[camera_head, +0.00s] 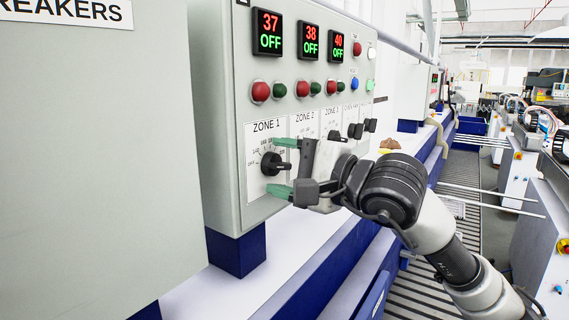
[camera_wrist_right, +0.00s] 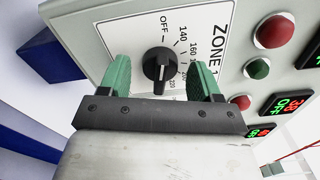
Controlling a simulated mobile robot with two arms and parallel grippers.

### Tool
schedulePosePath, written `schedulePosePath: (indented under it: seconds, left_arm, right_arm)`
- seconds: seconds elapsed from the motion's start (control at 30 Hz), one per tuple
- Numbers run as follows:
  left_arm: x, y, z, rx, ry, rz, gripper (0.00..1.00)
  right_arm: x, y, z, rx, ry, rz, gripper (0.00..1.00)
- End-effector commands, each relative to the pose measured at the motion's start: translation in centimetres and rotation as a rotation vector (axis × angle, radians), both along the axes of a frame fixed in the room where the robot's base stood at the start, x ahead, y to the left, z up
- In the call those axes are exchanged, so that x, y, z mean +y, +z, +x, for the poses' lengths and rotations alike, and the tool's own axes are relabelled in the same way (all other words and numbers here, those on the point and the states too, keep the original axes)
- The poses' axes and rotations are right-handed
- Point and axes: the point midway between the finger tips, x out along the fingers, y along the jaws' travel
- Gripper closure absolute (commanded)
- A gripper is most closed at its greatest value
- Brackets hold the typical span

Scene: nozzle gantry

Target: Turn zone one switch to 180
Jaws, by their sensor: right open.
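The zone one switch is a round black knob (camera_head: 272,163) on a white ZONE 1 plate on the grey control panel. It also shows in the right wrist view (camera_wrist_right: 158,68), with OFF, 140, 160 and higher marks around it. Its grip bar stands roughly upright in that view; I cannot tell exactly which mark it points to. My right gripper (camera_head: 277,167) is open, with one green finger above the knob and one below it. In the wrist view the knob lies between the fingers, with gaps on both sides. My left gripper is not in view.
Red and green buttons (camera_head: 261,91) and displays reading OFF (camera_head: 270,34) are above. A large grey cabinet (camera_head: 90,150) stands at left.

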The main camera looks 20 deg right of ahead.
Motion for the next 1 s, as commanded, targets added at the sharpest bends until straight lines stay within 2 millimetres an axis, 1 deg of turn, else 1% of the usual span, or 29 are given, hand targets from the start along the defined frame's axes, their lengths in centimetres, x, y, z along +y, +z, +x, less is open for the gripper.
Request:
schedulePosePath:
  seconds: [0.03, 0.33, 0.5, 0.67, 0.77, 1.0]
  left_arm:
    - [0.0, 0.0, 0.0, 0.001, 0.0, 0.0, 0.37]
    - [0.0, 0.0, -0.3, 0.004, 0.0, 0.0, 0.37]
    - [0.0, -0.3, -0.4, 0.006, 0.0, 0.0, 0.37]
    - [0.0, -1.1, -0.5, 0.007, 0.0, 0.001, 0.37]
    - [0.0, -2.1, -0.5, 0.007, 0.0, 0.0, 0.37]
    - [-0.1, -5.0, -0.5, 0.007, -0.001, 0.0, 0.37]
  right_arm:
    - [0.0, 0.0, 0.0, 0.0, 0.0, 0.0, 0.39]
    - [0.0, 0.0, 0.0, 0.0, 0.0, 0.0, 0.85]
    - [0.0, -0.1, 0.0, 0.006, 0.0, 0.007, 0.85]
    - [0.0, -0.3, 0.0, 0.03, 0.001, 0.04, 0.85]
    - [0.0, -0.4, -0.1, 0.06, 0.002, 0.08, 0.85]
    - [0.0, -0.6, -0.1, 0.175, 0.002, 0.229, 0.85]
